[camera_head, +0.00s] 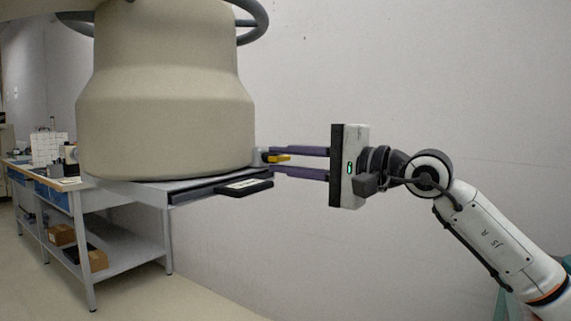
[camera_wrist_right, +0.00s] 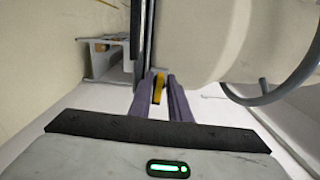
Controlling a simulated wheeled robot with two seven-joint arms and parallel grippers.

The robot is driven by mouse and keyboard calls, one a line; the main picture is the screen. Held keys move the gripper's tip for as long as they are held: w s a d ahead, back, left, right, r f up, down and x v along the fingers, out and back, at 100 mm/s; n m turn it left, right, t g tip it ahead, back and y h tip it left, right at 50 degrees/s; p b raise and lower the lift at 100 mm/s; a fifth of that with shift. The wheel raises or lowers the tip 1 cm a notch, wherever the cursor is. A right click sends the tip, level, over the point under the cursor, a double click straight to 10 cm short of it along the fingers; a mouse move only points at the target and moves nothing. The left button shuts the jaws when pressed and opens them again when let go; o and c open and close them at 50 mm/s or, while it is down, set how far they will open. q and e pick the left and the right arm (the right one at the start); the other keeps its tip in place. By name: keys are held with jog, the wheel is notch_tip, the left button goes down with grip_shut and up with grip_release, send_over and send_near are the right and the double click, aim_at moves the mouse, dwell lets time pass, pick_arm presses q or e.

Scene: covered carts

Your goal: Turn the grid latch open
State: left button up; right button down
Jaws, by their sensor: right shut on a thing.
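A small yellow latch handle (camera_head: 280,158) sticks out at the right side of a large beige covered body (camera_head: 165,100), near its lower edge. My right gripper (camera_head: 272,161) comes in from the right, with its two purple fingers at the latch, one above and one below it in the head view. In the right wrist view the yellow latch (camera_wrist_right: 158,88) sits between the fingertips (camera_wrist_right: 158,82), and the gripper is shut on it. The fingers partly hide the latch's mount. My left gripper does not show.
A black labelled plate (camera_head: 245,187) juts from the table edge just below the latch. A dark ring handle (camera_wrist_right: 285,85) curves beside the body. The wall behind is bare.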

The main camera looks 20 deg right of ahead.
jog(key=shift+n, duration=0.3)
jog(key=c, duration=1.9)
grip_release()
jog(key=shift+o, duration=0.2)
jog(key=b+v, duration=0.2)
jog(key=v, duration=0.8)
jog(key=shift+s+d, duration=0.1)
